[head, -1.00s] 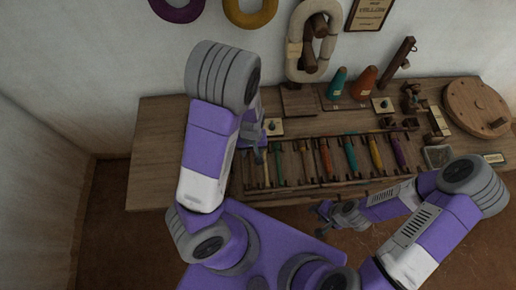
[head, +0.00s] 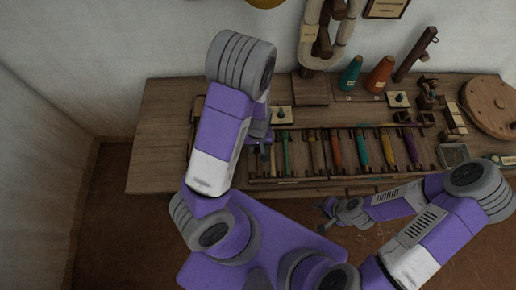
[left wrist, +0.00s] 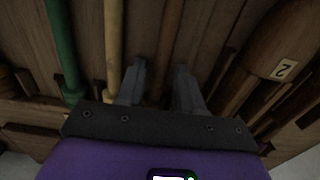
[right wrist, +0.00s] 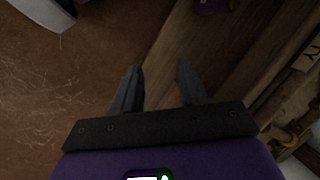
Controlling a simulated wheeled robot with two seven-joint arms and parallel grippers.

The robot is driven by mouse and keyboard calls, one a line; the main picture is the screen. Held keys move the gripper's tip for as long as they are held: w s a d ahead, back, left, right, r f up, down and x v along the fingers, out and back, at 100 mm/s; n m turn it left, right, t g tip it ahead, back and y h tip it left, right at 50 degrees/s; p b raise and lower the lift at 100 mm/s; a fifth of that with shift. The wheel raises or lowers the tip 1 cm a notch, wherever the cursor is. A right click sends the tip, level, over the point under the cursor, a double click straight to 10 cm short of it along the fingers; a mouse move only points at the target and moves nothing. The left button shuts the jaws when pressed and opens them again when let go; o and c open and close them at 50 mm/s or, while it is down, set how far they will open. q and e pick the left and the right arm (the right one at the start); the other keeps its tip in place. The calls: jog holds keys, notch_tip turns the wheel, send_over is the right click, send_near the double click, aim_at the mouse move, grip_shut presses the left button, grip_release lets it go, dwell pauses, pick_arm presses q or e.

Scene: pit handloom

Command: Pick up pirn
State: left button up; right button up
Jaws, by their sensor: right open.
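Several slim pirns lie side by side in a wooden rack (head: 350,180) on the bench: a green one (head: 287,155), an orange one (head: 336,150), a teal one (head: 361,150), a yellow-orange one (head: 386,148) and a purple one (head: 411,147). My left gripper (head: 263,142) is over the rack's left end, partly hidden by its arm. In the left wrist view its fingers (left wrist: 160,68) are apart with brown wood beneath them. A green pirn (left wrist: 62,45) and a tan pirn (left wrist: 113,45) lie left of the fingers. My right gripper (head: 326,212) is open and empty in front of the bench.
Teal (head: 350,74) and orange (head: 380,75) cones stand behind the rack. A round wooden disc (head: 490,103) lies at the bench's right end. The bench's left end (head: 160,135) is clear. The right wrist view shows bare floor (right wrist: 60,100) beside the bench edge.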

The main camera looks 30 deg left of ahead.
pick_arm(q)
grip_shut()
